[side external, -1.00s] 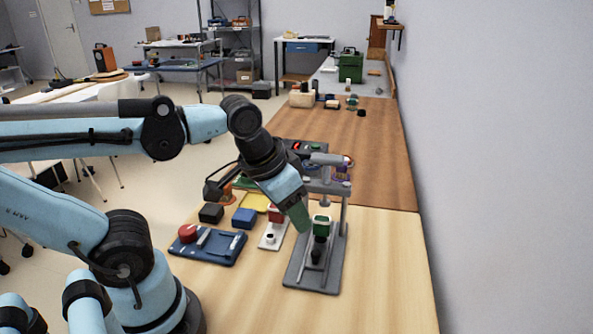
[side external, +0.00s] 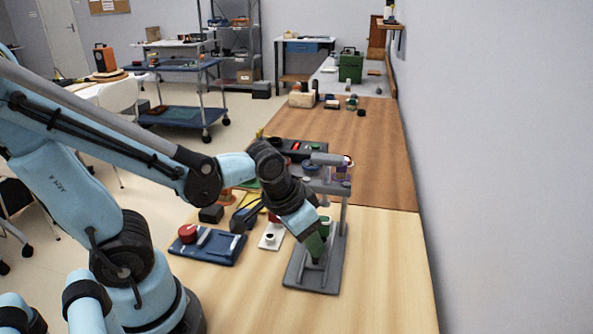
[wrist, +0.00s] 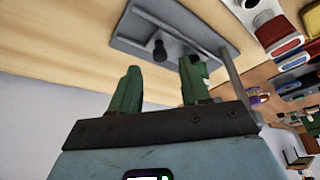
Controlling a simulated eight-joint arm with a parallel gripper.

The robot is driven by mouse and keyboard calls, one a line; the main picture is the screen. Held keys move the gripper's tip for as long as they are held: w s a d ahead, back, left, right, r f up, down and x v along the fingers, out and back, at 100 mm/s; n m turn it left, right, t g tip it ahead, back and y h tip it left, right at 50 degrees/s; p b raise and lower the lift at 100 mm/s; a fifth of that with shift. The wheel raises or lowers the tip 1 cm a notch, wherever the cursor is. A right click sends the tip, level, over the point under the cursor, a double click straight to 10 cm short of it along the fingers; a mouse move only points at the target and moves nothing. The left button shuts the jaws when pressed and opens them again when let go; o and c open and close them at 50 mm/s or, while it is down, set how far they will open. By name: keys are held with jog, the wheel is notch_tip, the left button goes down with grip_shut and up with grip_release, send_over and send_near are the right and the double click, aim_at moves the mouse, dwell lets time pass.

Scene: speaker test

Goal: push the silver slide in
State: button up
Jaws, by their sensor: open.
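My gripper (side external: 315,245) has green fingers and is low over the grey press-like stand (side external: 303,282). In the wrist view my gripper (wrist: 161,70) is open, with nothing between the fingers. The stand's base plate also shows there (wrist: 205,37), with a dark knob (wrist: 159,50) beyond the gap between the fingertips. Silver-grey parts of the stand include an upright post (side external: 342,225) and a top arm (side external: 327,159). I cannot tell which part is the silver slide. My gripper hides the middle of the stand in the side view, and contact is not clear.
A blue panel (side external: 222,256) with a red button (side external: 188,233) lies to the left. A white plate (side external: 270,243) stands between it and the grey stand. A black box (side external: 211,214) sits behind the panel. The table's front right is clear; a wall bounds the right.

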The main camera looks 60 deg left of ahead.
aim_at(311, 264)
jog(key=shift+x, duration=1.85)
jog(key=shift+c, duration=0.4)
grip_shut()
